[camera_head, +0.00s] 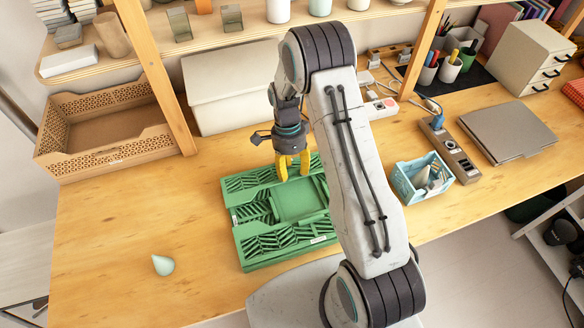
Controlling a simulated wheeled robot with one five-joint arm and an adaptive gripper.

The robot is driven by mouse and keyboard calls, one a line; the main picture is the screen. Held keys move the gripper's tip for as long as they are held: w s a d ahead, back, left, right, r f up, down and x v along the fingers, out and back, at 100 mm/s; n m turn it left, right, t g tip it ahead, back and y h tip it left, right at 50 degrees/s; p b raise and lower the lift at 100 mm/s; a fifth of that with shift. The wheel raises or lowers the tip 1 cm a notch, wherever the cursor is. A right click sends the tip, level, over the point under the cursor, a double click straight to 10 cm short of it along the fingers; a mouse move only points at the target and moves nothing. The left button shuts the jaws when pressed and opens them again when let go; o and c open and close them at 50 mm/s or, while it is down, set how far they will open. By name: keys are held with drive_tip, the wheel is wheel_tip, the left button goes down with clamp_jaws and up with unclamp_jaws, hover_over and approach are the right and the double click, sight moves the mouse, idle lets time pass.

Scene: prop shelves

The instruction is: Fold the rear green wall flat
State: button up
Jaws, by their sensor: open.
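A green folding crate (297,203) lies low on the wooden table, in the middle of the view. Its rear wall (250,179) is a slotted green panel along the far edge; it looks low, but I cannot tell whether it lies fully flat. The left slotted panel (254,211) lies folded inward, and the front panel (283,238) looks low too. My gripper (293,175) points down with its yellow fingers open, over the rear wall; I cannot tell whether they touch it. My arm hides the crate's right side.
A tan slotted crate (112,153) stands at the left and a pale lidded box (228,110) behind. A wooden shelf post (158,75) rises between them. A light blue basket (397,185) stands at the right. A small pale green cone (163,265) lies front left, with free table around it.

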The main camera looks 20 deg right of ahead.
clamp_jaws()
idle(0.3)
drive_tip(key=b, duration=0.2)
drive_tip(key=f+t+b, duration=0.1)
drive_tip(key=b, duration=0.1)
drive_tip(key=shift+s+f+t, duration=0.2)
drive_tip(key=shift+t, duration=0.1)
drive_tip(key=shift+s+f+t+b, duration=0.1)
drive_tip(key=shift+s+t+b, duration=0.3)
drive_tip(key=shift+b, duration=0.7)
drive_tip(key=shift+w, duration=0.1)
